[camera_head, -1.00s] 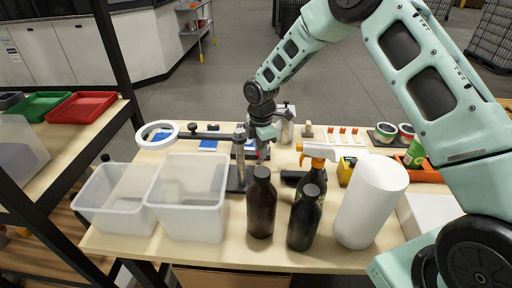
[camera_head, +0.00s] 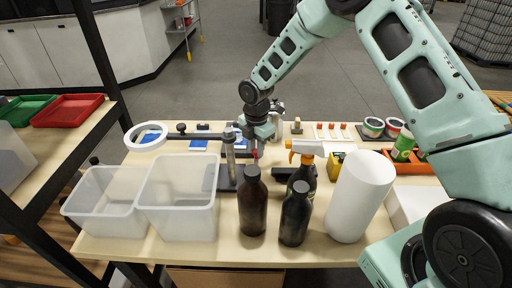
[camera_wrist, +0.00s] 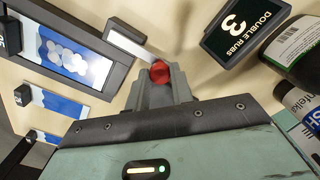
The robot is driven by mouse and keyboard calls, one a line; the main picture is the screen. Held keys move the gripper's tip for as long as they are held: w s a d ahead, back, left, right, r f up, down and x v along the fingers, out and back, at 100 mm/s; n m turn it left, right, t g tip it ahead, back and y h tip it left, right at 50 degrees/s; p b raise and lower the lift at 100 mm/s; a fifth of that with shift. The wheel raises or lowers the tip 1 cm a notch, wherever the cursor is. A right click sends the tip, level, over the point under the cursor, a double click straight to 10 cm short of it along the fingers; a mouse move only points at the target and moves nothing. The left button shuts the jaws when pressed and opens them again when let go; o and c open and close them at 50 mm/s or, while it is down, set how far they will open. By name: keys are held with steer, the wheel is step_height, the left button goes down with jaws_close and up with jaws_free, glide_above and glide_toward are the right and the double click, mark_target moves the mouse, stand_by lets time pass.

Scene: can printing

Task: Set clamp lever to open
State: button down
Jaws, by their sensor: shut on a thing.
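The clamp lever shows in the wrist view as a silver bar (camera_wrist: 128,44) ending in a red knob (camera_wrist: 160,72). The bar slants from the edge of a dark frame (camera_wrist: 75,48) toward my gripper (camera_wrist: 161,82). The gripper's grey fingers are shut on the red knob, one on each side. In the head view my gripper (camera_head: 255,150) points down at the middle of the table, just right of a grey post (camera_head: 229,158). A small red spot shows at its tip. The lever's pivot is not clear in either view.
A dark bottle (camera_head: 252,205) and another dark bottle (camera_head: 295,215) stand in front of the gripper. A spray bottle (camera_head: 304,160) and a white cylinder (camera_head: 360,197) stand to the right. Clear bins (camera_head: 178,200) are at left. A "Double Rubs" counter (camera_wrist: 240,28) is near the lever.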

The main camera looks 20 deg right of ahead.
steer(key=c, duration=1.2)
jaws_free()
steer(key=shift+r, duration=0.15)
step_height(320, 180, up, 17)
steer(key=b, duration=0.3)
steer(key=shift+r, duration=0.1)
steer(key=s+a+m, duration=0.5)
steer(key=s+a, duration=0.1)
steer(key=s, duration=0.6)
steer(key=s+a+m, duration=0.4)
steer(key=s+a, duration=0.2)
steer(key=s, duration=0.7)
steer(key=s+d+f+m, duration=0.1)
steer(key=s+m, duration=0.4)
steer(key=s, duration=0.6)
steer(key=shift+s+d+f+m+y+b, duration=0.2)
steer(key=shift+d+m+y+b, duration=0.1)
steer(key=shift+d+m, duration=0.15)
